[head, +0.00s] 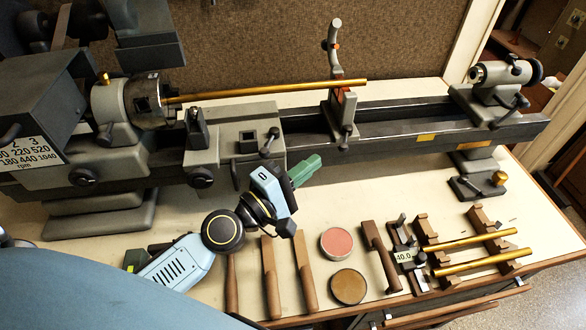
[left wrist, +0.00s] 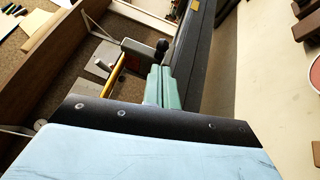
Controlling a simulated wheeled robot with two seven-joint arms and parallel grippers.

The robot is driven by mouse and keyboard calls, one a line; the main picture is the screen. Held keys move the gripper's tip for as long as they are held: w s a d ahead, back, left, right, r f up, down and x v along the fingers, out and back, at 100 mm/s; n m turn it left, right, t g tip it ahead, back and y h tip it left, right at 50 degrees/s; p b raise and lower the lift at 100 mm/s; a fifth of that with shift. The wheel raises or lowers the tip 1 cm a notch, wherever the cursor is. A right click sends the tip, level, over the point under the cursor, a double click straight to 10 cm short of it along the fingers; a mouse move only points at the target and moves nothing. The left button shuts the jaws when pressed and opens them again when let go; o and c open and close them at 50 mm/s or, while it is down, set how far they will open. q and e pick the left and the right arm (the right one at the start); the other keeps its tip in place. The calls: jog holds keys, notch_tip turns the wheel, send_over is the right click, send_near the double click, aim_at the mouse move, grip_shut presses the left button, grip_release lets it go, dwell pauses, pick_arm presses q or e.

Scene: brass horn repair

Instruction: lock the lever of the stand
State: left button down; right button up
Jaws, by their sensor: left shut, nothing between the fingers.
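The grey stand (head: 342,112) straddles the lathe bed. Its upper arm (head: 334,45), with orange pads, is swung up and open above the brass tube (head: 270,91). The tube runs from the chuck and lies across the stand. A small dark knob (head: 343,143) sits low on the stand's front. My left gripper (head: 305,171) is shut and empty, in front of the bed, left of and below the stand. In the left wrist view its green fingers (left wrist: 161,88) are together. Beyond them show a black knob (left wrist: 162,48) and the brass tube (left wrist: 117,72). My right gripper is not in view.
The chuck (head: 143,101) is at the left, the tailstock (head: 500,80) at the right. On the bench lie wooden-handled tools (head: 270,275), a red tin (head: 337,244), a brown disc (head: 348,287) and a rack with brass tubes (head: 480,262). The carriage (head: 225,150) is close behind the left gripper.

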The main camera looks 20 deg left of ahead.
aim_at(344, 141)
pick_arm(q)
jog(key=shift+p+x, duration=0.45)
jog(key=shift+x, duration=1.5)
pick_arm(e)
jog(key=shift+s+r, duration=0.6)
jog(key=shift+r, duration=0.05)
